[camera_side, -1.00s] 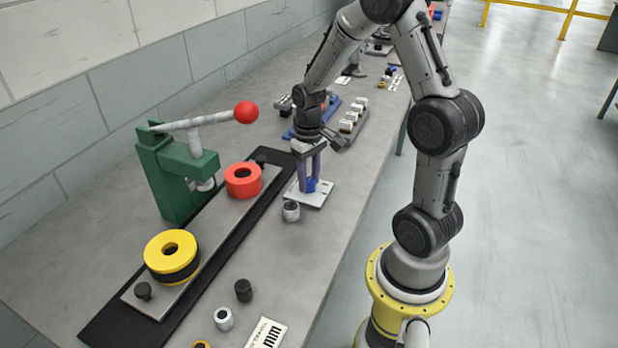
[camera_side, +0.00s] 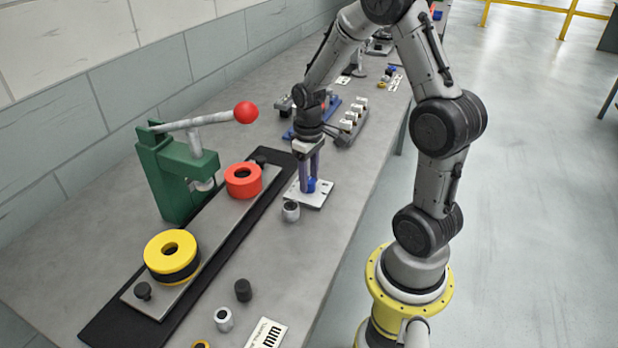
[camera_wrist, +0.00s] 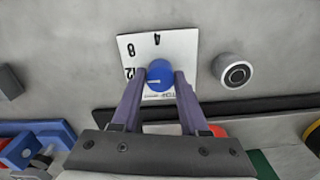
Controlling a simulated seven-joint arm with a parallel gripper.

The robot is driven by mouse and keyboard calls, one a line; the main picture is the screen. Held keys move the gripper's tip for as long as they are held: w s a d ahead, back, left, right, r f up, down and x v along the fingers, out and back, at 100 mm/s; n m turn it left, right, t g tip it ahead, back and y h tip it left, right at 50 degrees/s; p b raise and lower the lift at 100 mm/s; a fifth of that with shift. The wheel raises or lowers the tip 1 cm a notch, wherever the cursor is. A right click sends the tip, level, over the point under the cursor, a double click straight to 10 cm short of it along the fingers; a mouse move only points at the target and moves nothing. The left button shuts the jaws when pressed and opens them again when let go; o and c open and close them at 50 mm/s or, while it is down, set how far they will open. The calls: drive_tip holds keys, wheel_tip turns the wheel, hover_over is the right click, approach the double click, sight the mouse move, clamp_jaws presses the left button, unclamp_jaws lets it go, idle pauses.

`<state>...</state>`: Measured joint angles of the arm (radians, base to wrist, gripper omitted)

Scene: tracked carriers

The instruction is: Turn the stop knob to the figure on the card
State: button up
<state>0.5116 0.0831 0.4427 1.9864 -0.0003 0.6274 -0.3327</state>
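The blue stop knob (camera_side: 311,185) stands on a white dial plate (camera_side: 320,195) marked 4, 8 and 12. In the wrist view the knob (camera_wrist: 160,75) has a pale pointer line toward its left side, on the side of the 12. My gripper (camera_wrist: 160,72) points down at the plate, one purple finger on each side of the knob. The fingertips meet the knob's edges, so it looks shut on it. A white card (camera_side: 266,333) lies at the bottom of the side view, cut by the frame; "mm" shows, but I cannot read its figure.
A grey collar (camera_side: 291,211) stands close beside the dial plate. Left of it are a black-edged rail with a red ring (camera_side: 243,181), a yellow ring (camera_side: 171,255) and a green lever press (camera_side: 180,175). Several small parts lie near the card. A block row (camera_side: 350,124) stands behind.

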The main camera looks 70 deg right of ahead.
sight(309, 180)
drive_tip(key=o, duration=0.4)
wheel_tip(309, 180, up, 14)
drive_tip(key=shift+f, duration=0.1)
idle(0.4)
drive_tip(key=s+a+r+n+t, duration=0.3)
drive_tip(key=a+r, duration=0.4)
drive_tip(key=a, duration=0.3)
drive_tip(key=s+a+f+t, duration=0.1)
drive_tip(key=s+a, duration=0.1)
drive_tip(key=s, duration=0.1)
drive_tip(key=s+a+f, duration=0.1)
drive_tip(key=s+a, duration=0.1)
drive_tip(key=s, duration=0.1)
drive_tip(key=s+a+m+t, duration=0.1)
drive_tip(key=s+a, duration=0.1)
drive_tip(key=s, duration=0.1)
drive_tip(key=shift+s+f+t, duration=0.1)
drive_tip(key=shift+f+t, duration=0.2)
drive_tip(key=shift+f, duration=0.1)
